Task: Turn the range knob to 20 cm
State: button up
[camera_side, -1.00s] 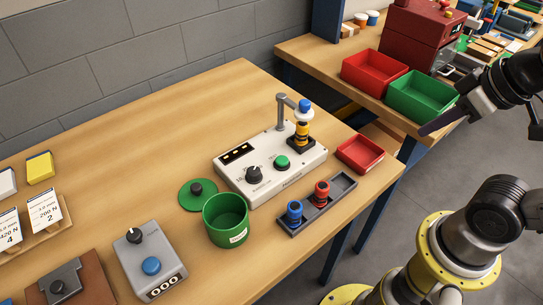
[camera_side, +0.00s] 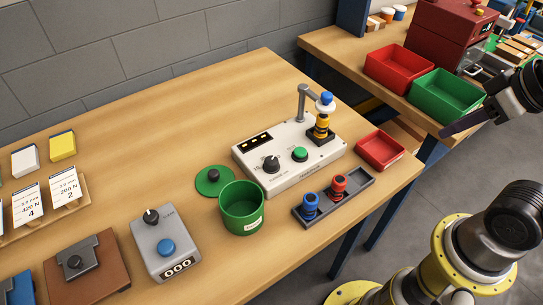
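A white instrument box (camera_side: 315,172) stands mid-table in the side view. It has a black pointer knob (camera_side: 271,165) at its front left, a green button (camera_side: 300,154) and a dark display (camera_side: 255,142). A grey box (camera_side: 165,243) nearer the camera has another black knob (camera_side: 150,216), a blue button (camera_side: 166,247) and a counter reading 000. The knob markings are too small to read, so I cannot tell which is the range knob. My gripper (camera_side: 463,122) is at the right edge, away from both boxes, near the green bin. Only part of it shows; its opening is unclear.
A green cup (camera_side: 242,210) and green disc (camera_side: 215,181) stand by the white box. A grey tray (camera_side: 330,207) holds a blue and a red plunger-like piece. A post with a yellow-black stack (camera_side: 322,122) rises at the box's back right. A red tray (camera_side: 380,149) is beside it.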

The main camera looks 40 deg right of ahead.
jog(key=shift+o, duration=1.1)
jog(key=shift+s+r+m, duration=0.1)
jog(key=shift+r+m, duration=0.15)
jog(key=shift+m, duration=0.15)
jog(key=o, duration=0.5)
jog(key=shift+m, duration=0.8)
jog(key=w+r, duration=0.1)
jog(key=r, duration=0.1)
jog(key=w+r, duration=0.1)
jog(key=r, duration=0.1)
jog(key=shift+w+a, duration=0.2)
jog(key=shift+c, duration=0.2)
jog(key=w+a+r+g, duration=0.1)
jog(key=w+a+r, duration=0.1)
jog(key=w+r, duration=0.15)
jog(key=n+g, duration=0.1)
jog(key=g, duration=0.4)
send_over(271, 160)
notch_tip(271, 160, down, 8)
notch_tip(271, 160, down, 13)
jog(key=shift+f, duration=0.2)
